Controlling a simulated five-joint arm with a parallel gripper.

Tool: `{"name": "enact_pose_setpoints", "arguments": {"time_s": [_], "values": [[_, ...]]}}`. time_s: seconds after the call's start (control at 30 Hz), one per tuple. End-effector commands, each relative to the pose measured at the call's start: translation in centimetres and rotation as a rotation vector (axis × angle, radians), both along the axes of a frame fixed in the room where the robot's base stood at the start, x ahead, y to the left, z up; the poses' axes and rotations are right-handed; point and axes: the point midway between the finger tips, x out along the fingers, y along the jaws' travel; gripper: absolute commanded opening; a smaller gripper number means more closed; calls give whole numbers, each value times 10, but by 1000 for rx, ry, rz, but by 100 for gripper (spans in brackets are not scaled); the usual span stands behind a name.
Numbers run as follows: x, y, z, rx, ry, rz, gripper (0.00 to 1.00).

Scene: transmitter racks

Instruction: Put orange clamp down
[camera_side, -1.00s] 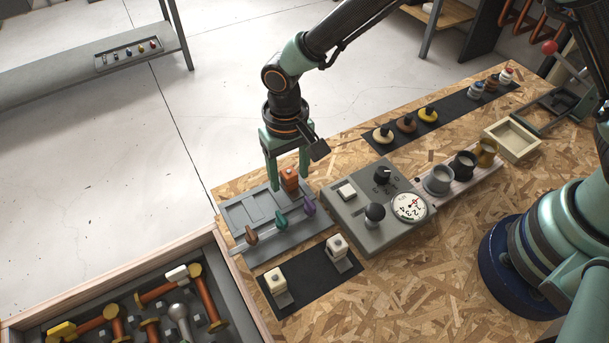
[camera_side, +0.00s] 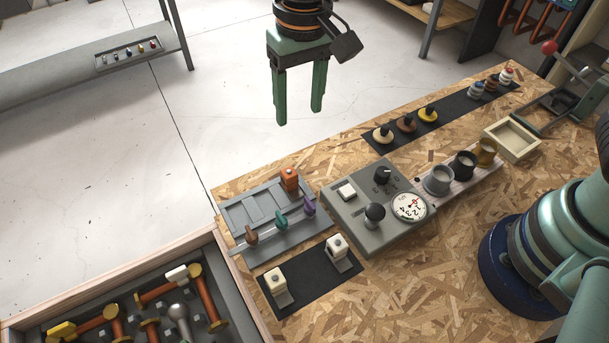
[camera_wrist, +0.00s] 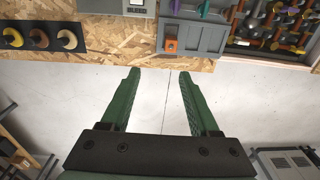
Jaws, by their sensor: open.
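The orange clamp (camera_side: 290,179) stands at the back right end of the grey tray (camera_side: 238,216), in the side view. It also shows in the wrist view (camera_wrist: 172,46), at the tray's near edge. My gripper (camera_side: 299,115) is open and empty, raised well above the table and apart from the clamp. In the wrist view both green fingers (camera_wrist: 158,80) are spread with only floor between them. A brown clamp (camera_side: 251,235), a teal clamp (camera_side: 281,222) and a purple clamp (camera_side: 309,206) stand along the tray's front edge.
A grey control box (camera_side: 355,232) with knobs and a dial stands right of the tray. A dark mat (camera_side: 310,284) with two cream blocks lies in front. A wooden-walled crate (camera_side: 240,288) of pipe fittings is at lower left. The air around my gripper is clear.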

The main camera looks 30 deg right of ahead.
Motion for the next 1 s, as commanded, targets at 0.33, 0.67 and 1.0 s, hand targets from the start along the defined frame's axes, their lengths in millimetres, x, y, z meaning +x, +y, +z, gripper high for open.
{"name": "enact_pose_setpoints", "arguments": {"time_s": [0.33,0.67,1.0], "values": [[-14,-125,69,56,-198,-12,62],[-61,-215,86,15,-390,-12,62],[-81,-242,81,-24,-457,-6,62]]}}
